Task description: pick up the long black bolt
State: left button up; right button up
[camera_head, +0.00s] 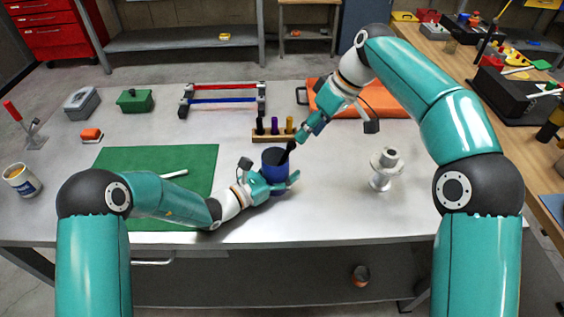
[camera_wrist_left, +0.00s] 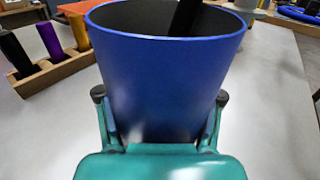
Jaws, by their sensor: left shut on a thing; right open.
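My left gripper (camera_head: 281,186) is shut on a dark blue cup (camera_head: 272,164) and grips it from the near side. The cup fills much of the left wrist view (camera_wrist_left: 165,85), with a finger on each side. A long black rod (camera_head: 288,152), possibly the long black bolt, leans in the cup; its upper part also shows in the left wrist view (camera_wrist_left: 186,17), and its lower end is hidden. My right gripper (camera_head: 303,135) is open, just above and right of the rod's upper end. I cannot tell whether they touch.
A wooden rack (camera_head: 273,138) with black, purple and yellow cylinders stands behind the cup. A metal spool-like part (camera_head: 382,168) stands to the right. A green mat (camera_head: 200,160) lies left, an orange case (camera_head: 385,97) behind. The table front right is clear.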

aim_at(291, 142)
jog(key=s+r+m+t, duration=0.2)
jog(key=s+r+m, duration=0.1)
jog(key=r, duration=0.4)
jog(key=x, duration=1.1)
jog(key=shift+s+f, duration=0.2)
grip_shut()
